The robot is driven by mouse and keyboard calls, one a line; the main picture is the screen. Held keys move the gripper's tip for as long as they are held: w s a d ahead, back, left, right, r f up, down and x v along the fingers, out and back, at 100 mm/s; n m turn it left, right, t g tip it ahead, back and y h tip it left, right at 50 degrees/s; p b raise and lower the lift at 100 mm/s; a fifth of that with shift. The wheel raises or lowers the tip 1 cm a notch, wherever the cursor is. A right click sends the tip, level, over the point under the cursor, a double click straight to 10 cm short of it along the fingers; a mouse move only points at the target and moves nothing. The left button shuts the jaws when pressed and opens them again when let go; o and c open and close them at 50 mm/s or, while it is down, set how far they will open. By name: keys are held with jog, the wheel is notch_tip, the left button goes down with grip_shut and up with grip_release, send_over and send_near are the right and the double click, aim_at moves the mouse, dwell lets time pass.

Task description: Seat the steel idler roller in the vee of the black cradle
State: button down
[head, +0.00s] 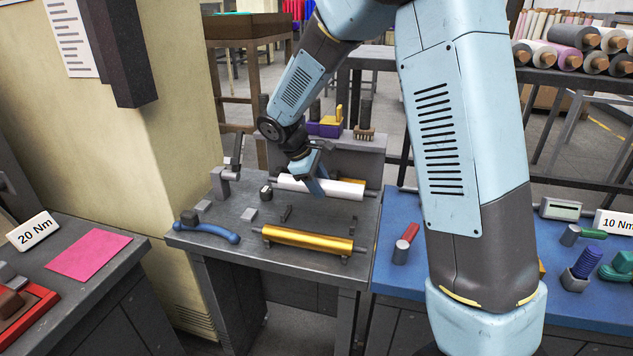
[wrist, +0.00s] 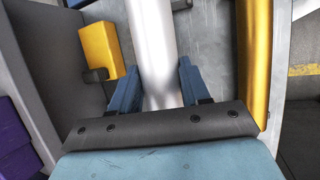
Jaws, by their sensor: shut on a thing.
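The steel idler roller (head: 339,189), a pale silver cylinder with thin dark shaft ends, lies crosswise near the back of the grey bench.
A gold roller (head: 308,241) rests on dark supports at the bench's front. A blue-handled tool (head: 209,229) and small grey blocks (head: 249,214) lie left. A yellow block (wrist: 98,50) and a gold bar (wrist: 255,55) flank the roller in the wrist view.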

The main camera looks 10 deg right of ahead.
jog(key=shift+a, duration=0.25)
jog(key=shift+f, duration=3.8)
jog(key=shift+f, duration=0.55)
jog(key=shift+c, duration=2.3)
grip_release()
jog(key=shift+s, duration=0.1)
